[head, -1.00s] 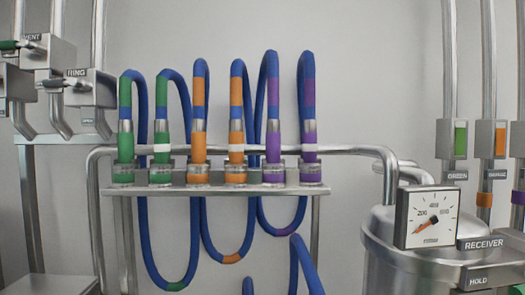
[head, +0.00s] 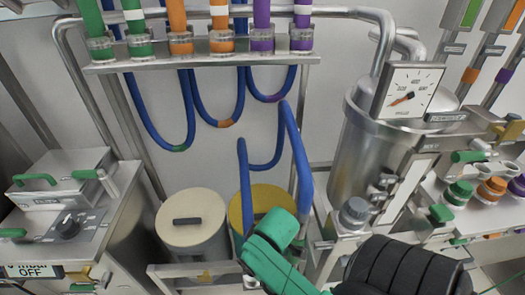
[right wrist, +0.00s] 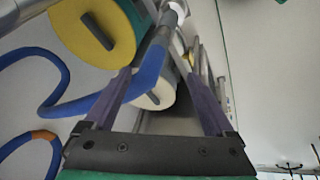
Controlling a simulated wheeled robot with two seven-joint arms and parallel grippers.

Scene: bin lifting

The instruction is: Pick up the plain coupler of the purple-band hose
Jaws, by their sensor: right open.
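The plain coupler of the purple-band hose (head: 262,40) stands upright in the rack, second from the right. It is purple, and its top is cut off by the frame. The other purple coupler (head: 302,36), with a white ring, stands just right of it. My right gripper (right wrist: 160,75) is open in the right wrist view, with no coupler between its fingers. In the head view my green right wrist is at the bottom centre, well below the rack; its fingers cannot be made out there. My left gripper is not in view.
Hose loops hang below the rack (head: 108,67). A blue hose rises near my right wrist. Cream (head: 190,220) and yellow (head: 240,208) lidded bins stand below. The receiver tank (head: 360,140) with its gauge (head: 406,92) is right, a control box (head: 65,180) left.

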